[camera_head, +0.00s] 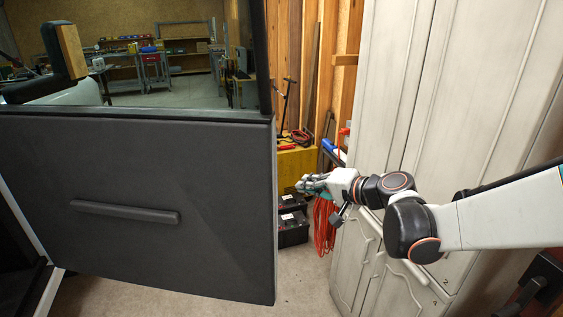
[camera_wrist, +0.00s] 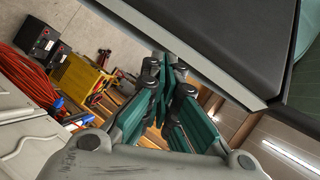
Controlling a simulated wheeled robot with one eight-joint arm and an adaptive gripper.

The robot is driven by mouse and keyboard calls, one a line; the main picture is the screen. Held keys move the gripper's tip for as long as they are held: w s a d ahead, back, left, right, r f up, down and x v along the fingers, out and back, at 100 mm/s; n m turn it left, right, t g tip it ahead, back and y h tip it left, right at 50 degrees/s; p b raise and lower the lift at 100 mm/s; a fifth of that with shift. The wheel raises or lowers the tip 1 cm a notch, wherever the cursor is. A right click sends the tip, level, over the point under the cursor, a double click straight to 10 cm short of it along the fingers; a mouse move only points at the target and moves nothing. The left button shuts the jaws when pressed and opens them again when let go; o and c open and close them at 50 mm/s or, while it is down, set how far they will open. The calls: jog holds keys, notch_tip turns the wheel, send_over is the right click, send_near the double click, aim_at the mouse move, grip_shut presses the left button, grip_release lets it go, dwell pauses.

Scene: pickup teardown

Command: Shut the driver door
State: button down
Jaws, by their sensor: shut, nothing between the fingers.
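The driver door (camera_head: 110,245) stands open in the head view, its dark inner panel facing me. It has a long horizontal pull handle (camera_head: 125,212) and a window frame above. My gripper (camera_head: 302,184) is to the right of the door's free edge, at about the height of the panel's middle, and looks apart from it. In the wrist view the door (camera_wrist: 215,35) fills the top right, with its edge close beyond my gripper (camera_wrist: 165,70). The fingers are together with nothing between them. The outer side of the door is hidden in the head view.
A tall pale cabinet (camera_head: 395,95) stands close on the right beside my arm. The gap between door and cabinet is narrow.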

jog(key=w+d+f+m+t+y, duration=0.2)
jog(key=w+f+m+t, duration=0.15)
jog(key=w, duration=0.55)
jog(key=w+a+b, duration=0.3)
jog(key=a+b, duration=0.1)
jog(key=a, duration=0.3)
jog(key=shift+a, duration=0.1)
